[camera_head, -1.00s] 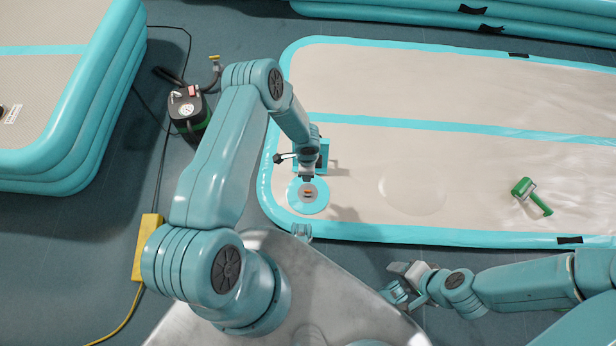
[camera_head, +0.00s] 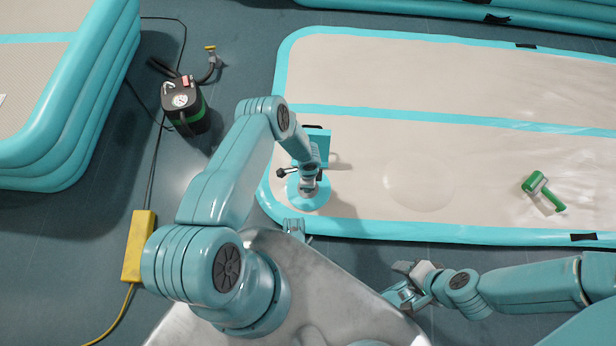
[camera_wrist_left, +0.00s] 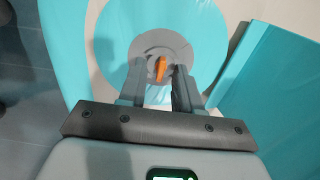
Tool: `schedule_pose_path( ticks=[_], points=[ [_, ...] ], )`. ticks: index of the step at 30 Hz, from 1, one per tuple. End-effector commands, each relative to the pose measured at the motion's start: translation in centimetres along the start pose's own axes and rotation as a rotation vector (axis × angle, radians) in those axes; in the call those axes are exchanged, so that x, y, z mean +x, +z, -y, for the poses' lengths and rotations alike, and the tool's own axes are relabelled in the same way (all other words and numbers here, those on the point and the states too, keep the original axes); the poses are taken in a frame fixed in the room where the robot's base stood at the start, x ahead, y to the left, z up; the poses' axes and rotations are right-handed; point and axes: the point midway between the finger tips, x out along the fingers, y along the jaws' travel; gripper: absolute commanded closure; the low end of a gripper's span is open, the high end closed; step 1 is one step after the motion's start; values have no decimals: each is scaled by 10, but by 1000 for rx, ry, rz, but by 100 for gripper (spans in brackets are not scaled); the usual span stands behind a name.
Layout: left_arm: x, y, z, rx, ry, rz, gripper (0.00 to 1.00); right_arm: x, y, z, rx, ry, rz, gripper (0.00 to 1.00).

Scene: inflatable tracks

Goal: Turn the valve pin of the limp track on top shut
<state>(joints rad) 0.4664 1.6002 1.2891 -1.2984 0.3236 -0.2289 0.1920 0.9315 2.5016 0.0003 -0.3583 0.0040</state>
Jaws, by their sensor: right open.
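The limp track (camera_head: 450,85) lies flat and wrinkled, grey-beige with turquoise edging. Its round turquoise valve patch (camera_head: 297,201) is at its near left corner. In the left wrist view the orange valve pin (camera_wrist_left: 160,68) stands in a grey round valve (camera_wrist_left: 148,48). My left gripper (camera_wrist_left: 158,76) is low over the valve, its fingers open on either side of the pin, with a visible gap on the left. In the head view my left gripper (camera_head: 308,188) hides the pin. My right gripper (camera_head: 402,283) is open and empty off the track's near edge.
A turquoise block (camera_head: 319,148) stands on the track just behind the valve. A green-handled tool (camera_head: 543,190) lies farther right. A black pump (camera_head: 185,107) and a yellow box (camera_head: 138,245) with cable are on the floor. Stacked inflated tracks (camera_head: 75,120) stand at left.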

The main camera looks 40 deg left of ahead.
Motion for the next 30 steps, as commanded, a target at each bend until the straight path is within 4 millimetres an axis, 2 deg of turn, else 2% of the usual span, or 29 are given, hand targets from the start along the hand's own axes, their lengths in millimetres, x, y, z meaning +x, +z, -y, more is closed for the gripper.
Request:
schedule_pose_path(
  ticks=[3, 4, 6, 7, 14, 18, 22, 30],
  points=[
    [0, 1, 1, -1, 0, 0, 67, 0, 0, 0, 0, 0, 0, 43],
    [0, 1, 1, -1, 0, 0, 73, 0, 0, 0, 0, 0, 0, 43],
    [-1, 1, 1, -1, 0, 0, 96, 0, 0, 0, 0, 0, 0, 43],
    [-1, 1, 1, -1, 0, 0, 100, 0, 0, 0, -1, 0, 0, 43],
    [2, 1, 2, 44, -1, 0, 100, 6, -1, -2, 1, 0, -2, 43],
    [5, 1, 2, 232, -1, 0, 100, 22, -4, -11, 11, 1, -12, 43],
    [3, 1, 1, 364, 0, 0, 100, 29, -8, -14, 15, 2, -22, 43],
    [-1, 1, 1, 399, 0, 1, 100, 27, -9, -14, 16, 2, -25, 43]
  ],
)
